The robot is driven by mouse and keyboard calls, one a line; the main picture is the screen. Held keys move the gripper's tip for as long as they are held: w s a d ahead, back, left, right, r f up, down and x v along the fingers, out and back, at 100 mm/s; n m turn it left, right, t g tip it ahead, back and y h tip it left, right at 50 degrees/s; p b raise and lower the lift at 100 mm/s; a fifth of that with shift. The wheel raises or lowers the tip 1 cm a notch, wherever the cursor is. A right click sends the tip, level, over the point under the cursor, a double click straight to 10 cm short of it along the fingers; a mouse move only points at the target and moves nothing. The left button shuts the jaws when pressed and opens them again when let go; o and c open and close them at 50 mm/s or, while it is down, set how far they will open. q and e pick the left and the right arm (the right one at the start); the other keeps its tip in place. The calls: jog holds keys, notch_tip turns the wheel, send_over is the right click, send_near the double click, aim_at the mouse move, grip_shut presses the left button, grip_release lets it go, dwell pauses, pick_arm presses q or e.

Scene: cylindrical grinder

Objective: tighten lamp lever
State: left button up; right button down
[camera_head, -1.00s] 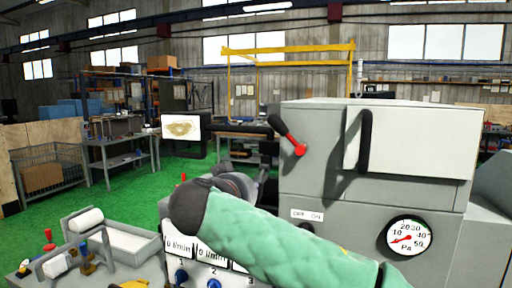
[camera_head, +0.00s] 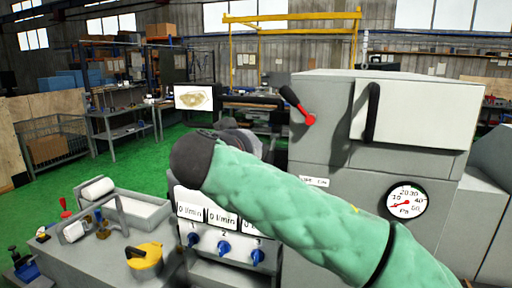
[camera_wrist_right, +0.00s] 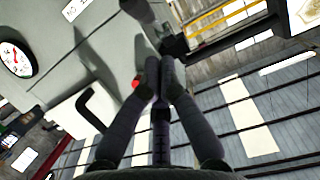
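My right gripper (camera_wrist_right: 160,62) shows in the right wrist view. Its two dark fingers converge and their tips are almost together. The tips are beside dark parts (camera_wrist_right: 173,45) at the grey machine's edge, which may belong to the lamp. I cannot tell whether a lamp lever lies between the tips. In the head view my green-sleeved right arm reaches in from the lower right and largely hides the gripper and that spot. A black lever with a red hub (camera_head: 310,120) is on the machine's front; its hub also shows beside the fingers in the wrist view (camera_wrist_right: 137,82). My left gripper is not in view.
The grey machine cabinet (camera_head: 325,150) stands close on the right, with a black door handle (camera_head: 372,112) and a pressure gauge (camera_head: 405,202). A flow-meter panel with blue knobs (camera_head: 224,247) is below my arm. A yellow part (camera_head: 146,256) sits at lower left. Green floor beyond is open.

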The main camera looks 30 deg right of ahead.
jog(key=v, duration=0.6)
jog(key=shift+s+a+f+p, duration=0.2)
jog(key=shift+s+p, duration=0.15)
jog(key=shift+s, duration=0.1)
